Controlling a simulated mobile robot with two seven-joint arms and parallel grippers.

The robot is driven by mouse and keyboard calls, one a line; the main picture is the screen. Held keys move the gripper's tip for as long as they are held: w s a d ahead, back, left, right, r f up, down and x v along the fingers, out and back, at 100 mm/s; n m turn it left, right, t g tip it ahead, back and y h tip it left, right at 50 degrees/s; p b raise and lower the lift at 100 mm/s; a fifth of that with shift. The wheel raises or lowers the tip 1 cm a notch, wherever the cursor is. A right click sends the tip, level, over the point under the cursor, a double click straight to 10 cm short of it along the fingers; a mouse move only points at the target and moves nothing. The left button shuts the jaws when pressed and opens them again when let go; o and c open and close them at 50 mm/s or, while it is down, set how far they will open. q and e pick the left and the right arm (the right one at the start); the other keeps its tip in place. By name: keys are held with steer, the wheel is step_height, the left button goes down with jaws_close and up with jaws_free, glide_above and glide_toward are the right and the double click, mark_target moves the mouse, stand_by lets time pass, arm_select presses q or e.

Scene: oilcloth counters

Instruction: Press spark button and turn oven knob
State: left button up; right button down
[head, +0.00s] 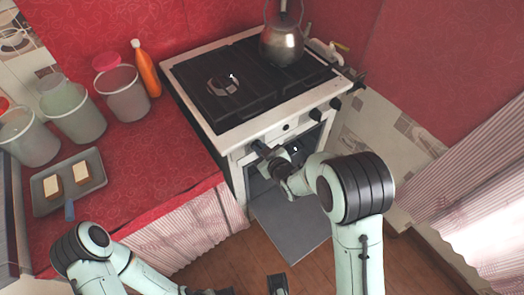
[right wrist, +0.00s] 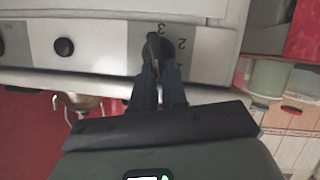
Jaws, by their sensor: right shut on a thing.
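The white stove (head: 240,122) stands against the red wall with a black grate on top. My right gripper (head: 259,147) is at the left end of its front panel, shut on the oven knob.
A metal kettle (head: 284,42) stands at the stove's back right. Black knobs (head: 315,114) line the panel's right. A grey panel (head: 290,218) juts out low in front. The red counter (head: 150,150) holds several containers, an orange bottle (head: 146,70) and a tray (head: 57,206).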

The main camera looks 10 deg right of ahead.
arm_select(q)
steer(key=shift+w+f+b, duration=0.25)
steer(key=shift+f+b, duration=0.35)
steer(key=shift+b, duration=0.05)
steer(key=shift+w+f+b, duration=0.25)
steer(key=shift+f+b, duration=0.3)
steer(key=shift+b, duration=0.05)
arm_select(e)
steer(key=n+h, duration=0.1)
steer(key=n, duration=0.1)
steer(key=a+f+n+t+h, duration=0.1)
steer(key=n, duration=0.1)
steer(key=n+t+h, duration=0.1)
steer(key=n, duration=0.1)
steer(key=shift+s+a+f, duration=0.15)
steer(key=shift+s+a, duration=0.05)
steer(key=shift+s, duration=0.1)
steer(key=shift+t, duration=0.3)
steer(key=c, duration=1.2)
jaws_free()
steer(key=shift+o, duration=0.2)
